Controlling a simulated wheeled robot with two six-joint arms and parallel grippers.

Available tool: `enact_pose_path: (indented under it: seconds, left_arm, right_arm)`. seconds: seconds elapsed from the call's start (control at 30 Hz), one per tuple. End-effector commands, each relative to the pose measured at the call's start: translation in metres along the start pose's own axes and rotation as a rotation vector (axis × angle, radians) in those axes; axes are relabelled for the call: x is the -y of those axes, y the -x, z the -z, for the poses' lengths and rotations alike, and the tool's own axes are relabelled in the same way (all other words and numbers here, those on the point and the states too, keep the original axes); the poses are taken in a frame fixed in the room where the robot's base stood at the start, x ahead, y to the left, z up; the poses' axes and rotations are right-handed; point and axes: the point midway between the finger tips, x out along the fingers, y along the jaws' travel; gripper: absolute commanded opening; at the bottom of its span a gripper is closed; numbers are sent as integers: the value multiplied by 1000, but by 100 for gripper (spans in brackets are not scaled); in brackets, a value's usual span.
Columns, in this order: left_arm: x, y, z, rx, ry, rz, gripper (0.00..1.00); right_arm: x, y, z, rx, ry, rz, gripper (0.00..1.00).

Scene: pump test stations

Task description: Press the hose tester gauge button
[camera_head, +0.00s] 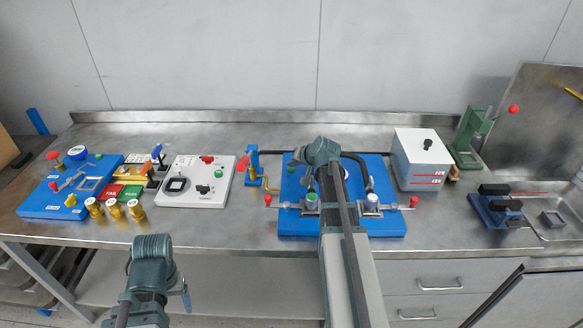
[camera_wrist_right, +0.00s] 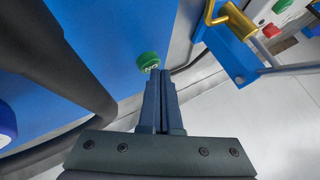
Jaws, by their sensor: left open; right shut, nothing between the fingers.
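The hose tester is a blue board (camera_head: 290,222) at the middle of the bench, with fittings and a black hose (camera_head: 358,160). A round green button with pale marks (camera_wrist_right: 148,61) sits near the board's edge in the right wrist view.
A blue post with a yellow handle (camera_head: 253,166) stands left of the board. A white panel (camera_head: 196,180) and a blue station (camera_head: 60,196) are further left. A white box (camera_head: 420,160) and a green press (camera_head: 470,135) stand right. The bench front before the white panel is clear.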

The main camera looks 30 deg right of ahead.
Motion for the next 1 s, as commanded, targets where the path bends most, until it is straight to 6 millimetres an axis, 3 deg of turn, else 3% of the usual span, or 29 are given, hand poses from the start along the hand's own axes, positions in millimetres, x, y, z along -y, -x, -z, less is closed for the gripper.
enact_pose_path:
  seconds: [0.23, 0.77, 1.0]
  left_arm:
    - [1, 9, 0, 0, 0, 0, 72]
    - [6, 59, -3, 0, 0, 0, 72]
    - [6, 60, -4, 0, 0, 0, 72]
  right_arm:
    - [4, 6, 5, -1, 0, 0, 0]
    - [30, 41, 30, -1, 0, 0, 0]
    - [30, 42, 31, -1, 0, 0, 0]
